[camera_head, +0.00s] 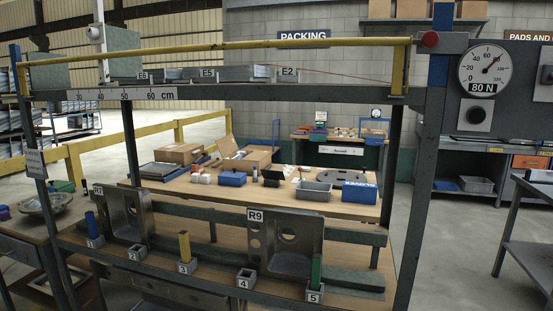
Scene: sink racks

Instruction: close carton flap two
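An open cardboard carton (258,159) stands on the wooden table beyond the rack, with a flap (227,146) raised at its left side. A second, lower carton (178,153) stands to its left, and its top looks mostly closed. The flaps are small at this distance, and I cannot tell which one is flap two. Neither of my grippers is in view.
A metal rack with a yellow top bar (210,49) stands in front of the table. It holds steel plates, one labelled R9 (284,240), and numbered sockets with blue, yellow and green bars. A blue box (359,192) and grey tray (314,191) sit on the table (215,194).

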